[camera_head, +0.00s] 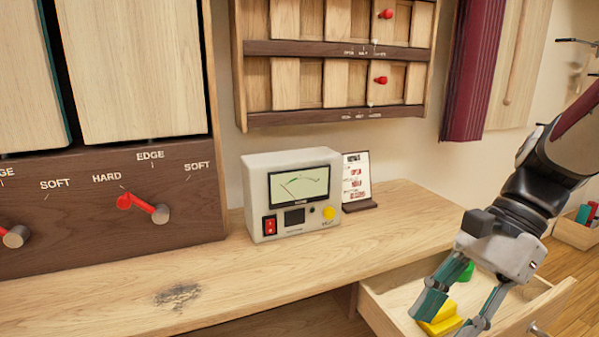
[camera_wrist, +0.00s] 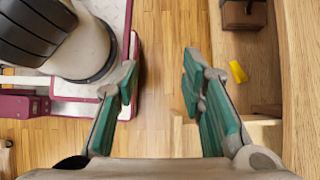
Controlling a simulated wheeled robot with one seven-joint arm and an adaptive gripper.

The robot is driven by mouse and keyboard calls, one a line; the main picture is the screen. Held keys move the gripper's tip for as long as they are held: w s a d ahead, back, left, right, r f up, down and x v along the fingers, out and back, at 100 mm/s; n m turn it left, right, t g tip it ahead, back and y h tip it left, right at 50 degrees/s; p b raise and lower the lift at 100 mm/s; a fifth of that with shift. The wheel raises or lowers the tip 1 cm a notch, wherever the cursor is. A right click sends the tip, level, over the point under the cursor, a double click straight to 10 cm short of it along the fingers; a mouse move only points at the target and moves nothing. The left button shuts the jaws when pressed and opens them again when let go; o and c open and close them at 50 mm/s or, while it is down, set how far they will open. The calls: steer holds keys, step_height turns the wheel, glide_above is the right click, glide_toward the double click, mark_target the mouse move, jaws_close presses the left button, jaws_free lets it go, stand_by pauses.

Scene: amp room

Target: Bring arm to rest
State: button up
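My arm reaches in from the right edge of the head view, bent downward. My gripper (camera_head: 458,308) hangs in front of or above an open wooden drawer (camera_head: 378,309); its exact height over the drawer is hard to tell. The gripper is open, with its teal-padded fingers well apart. The wrist view shows the gripper (camera_wrist: 158,82) with nothing between the fingers, only wooden floor beyond them.
A wooden bench (camera_head: 330,259) carries a meter box (camera_head: 292,194) and a small card stand (camera_head: 358,182). A cabinet with red-pointer knobs (camera_head: 143,207) stands left. A wall rack (camera_head: 335,117) hangs above. A small crate (camera_head: 575,231) is at far right. In the wrist view, floor (camera_wrist: 160,30) is clear.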

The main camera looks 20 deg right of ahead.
steer(key=s+a+n+t+h, duration=0.1)
steer(key=s+a+n+h, duration=0.65)
steer(key=n, duration=1.05)
step_height(320, 180, up, 22)
steer(key=t+p, duration=0.3)
steer(key=p, duration=1.8)
steer(key=shift+s+a+r+t, duration=0.15)
steer(key=shift+s+a+t, duration=0.15)
steer(key=shift+a, duration=0.1)
